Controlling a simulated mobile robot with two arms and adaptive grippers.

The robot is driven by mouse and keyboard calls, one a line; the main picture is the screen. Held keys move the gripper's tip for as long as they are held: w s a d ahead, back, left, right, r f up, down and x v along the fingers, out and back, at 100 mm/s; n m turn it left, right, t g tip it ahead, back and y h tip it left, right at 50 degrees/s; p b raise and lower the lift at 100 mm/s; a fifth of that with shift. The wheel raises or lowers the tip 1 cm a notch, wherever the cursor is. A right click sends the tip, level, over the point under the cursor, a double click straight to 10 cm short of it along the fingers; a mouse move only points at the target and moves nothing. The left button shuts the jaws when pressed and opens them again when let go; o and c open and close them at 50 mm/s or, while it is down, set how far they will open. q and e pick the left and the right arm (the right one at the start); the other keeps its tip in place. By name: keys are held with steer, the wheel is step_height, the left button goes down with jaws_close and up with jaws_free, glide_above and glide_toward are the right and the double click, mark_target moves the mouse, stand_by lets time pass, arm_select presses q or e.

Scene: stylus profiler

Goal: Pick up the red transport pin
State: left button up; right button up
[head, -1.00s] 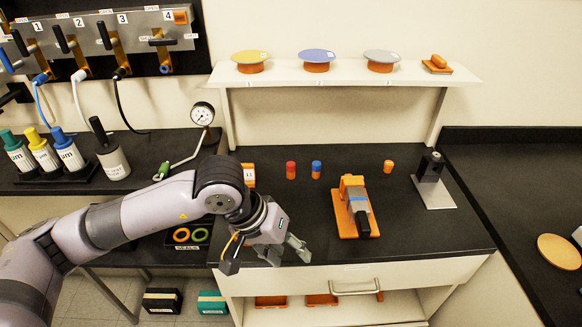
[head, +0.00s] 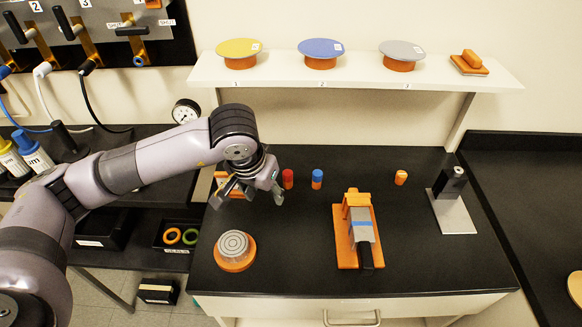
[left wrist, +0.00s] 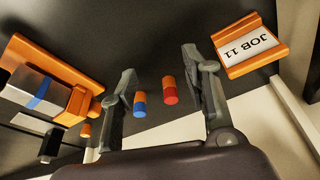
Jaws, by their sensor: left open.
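The red transport pin (head: 288,179) stands upright on the black bench, with a red upper part and an orange end. A similar blue pin (head: 317,179) stands just to its right. My left gripper (head: 248,197) is open and empty, just left of the red pin in the head view. In the left wrist view, the red pin (left wrist: 170,90) shows in the gap between the open fingers (left wrist: 160,66). The blue pin (left wrist: 139,104) shows beside the finger on the left. I cannot tell any contact with the pins. My right gripper is not in view.
An orange stand with a JOB 11 card (left wrist: 252,45) is beside the gripper, mostly hidden in the head view. A round ringed orange-based piece (head: 235,251) stands in front. An orange fixture (head: 347,260) and small orange pin (head: 401,177) are to the right. A shelf (head: 350,74) stands behind.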

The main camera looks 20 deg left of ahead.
arm_select(q)
steer(key=w+d+p, duration=0.1)
steer(key=w+p, duration=0.1)
steer(key=w, duration=0.4)
steer(key=p, duration=0.2)
glide_above(288, 173)
steer(key=s, duration=0.2)
steer(key=shift+w+a+f, duration=0.1)
steer(key=shift+w+f, duration=0.15)
steer(key=shift+f, duration=0.05)
steer(key=x, duration=0.3)
steer(key=shift+f+p, duration=0.25)
steer(key=shift+p, duration=0.1)
steer(key=shift+w+f, duration=0.15)
steer(key=shift+f, duration=0.15)
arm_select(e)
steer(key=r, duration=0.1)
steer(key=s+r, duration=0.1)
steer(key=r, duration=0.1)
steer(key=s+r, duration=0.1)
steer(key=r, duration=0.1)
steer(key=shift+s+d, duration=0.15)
arm_select(q)
steer(key=shift+c, duration=0.3)
jaws_close()
